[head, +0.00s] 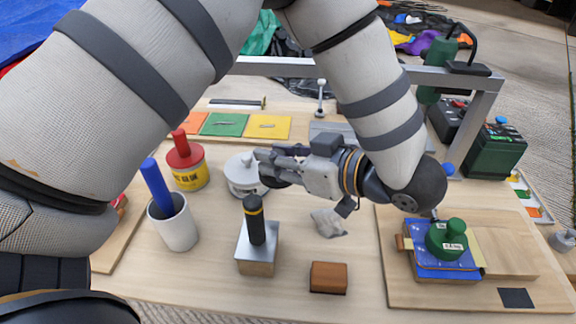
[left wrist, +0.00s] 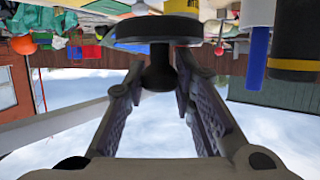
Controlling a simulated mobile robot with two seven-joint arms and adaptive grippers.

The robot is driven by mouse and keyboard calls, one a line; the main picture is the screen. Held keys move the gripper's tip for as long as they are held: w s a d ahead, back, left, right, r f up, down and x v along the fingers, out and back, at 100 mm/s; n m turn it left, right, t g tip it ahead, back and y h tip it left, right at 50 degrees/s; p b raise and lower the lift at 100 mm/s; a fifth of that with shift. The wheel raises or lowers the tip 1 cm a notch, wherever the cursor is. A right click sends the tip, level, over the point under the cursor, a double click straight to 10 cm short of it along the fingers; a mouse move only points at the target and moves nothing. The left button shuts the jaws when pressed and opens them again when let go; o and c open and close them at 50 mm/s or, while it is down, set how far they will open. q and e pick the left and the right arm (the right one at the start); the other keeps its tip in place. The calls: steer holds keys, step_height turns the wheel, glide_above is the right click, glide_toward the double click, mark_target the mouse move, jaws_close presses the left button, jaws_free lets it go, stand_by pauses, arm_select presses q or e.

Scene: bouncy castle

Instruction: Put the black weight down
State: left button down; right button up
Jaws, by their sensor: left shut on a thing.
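The black weight is a dark disc with a knob. It fills the top middle of the left wrist view (left wrist: 155,30), where the picture is upside down. My left gripper (head: 275,164) points left above the table in the head view and is shut on the weight's knob, between its two fingers in the wrist view (left wrist: 160,72). In the head view only a dark part of the weight (head: 274,182) shows under the fingertips. I cannot tell whether its base touches the table. My right gripper is not in view.
A green weight (head: 446,242) sits right.

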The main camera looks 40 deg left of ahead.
arm_select(q)
steer(key=w+f+b, duration=0.1)
steer(key=w+f, duration=0.2)
steer(key=w+f+b, duration=0.1)
steer(key=w+f, duration=0.2)
steer(key=w, duration=0.1)
steer(key=w+f+b, duration=0.1)
steer(key=w+f, duration=0.2)
steer(key=w, duration=0.1)
steer(key=shift+a, duration=0.3)
steer(key=shift+w+f+b, duration=0.2)
steer(key=shift+f+b, duration=0.15)
steer(key=shift+f, duration=1.25)
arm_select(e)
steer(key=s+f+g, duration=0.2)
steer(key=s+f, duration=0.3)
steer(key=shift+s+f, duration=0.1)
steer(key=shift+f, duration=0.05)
arm_select(q)
steer(key=shift+f, duration=0.2)
steer(key=c, duration=1.3)
jaws_free()
steer(key=shift+c, duration=0.2)
steer(key=shift+r, duration=0.1)
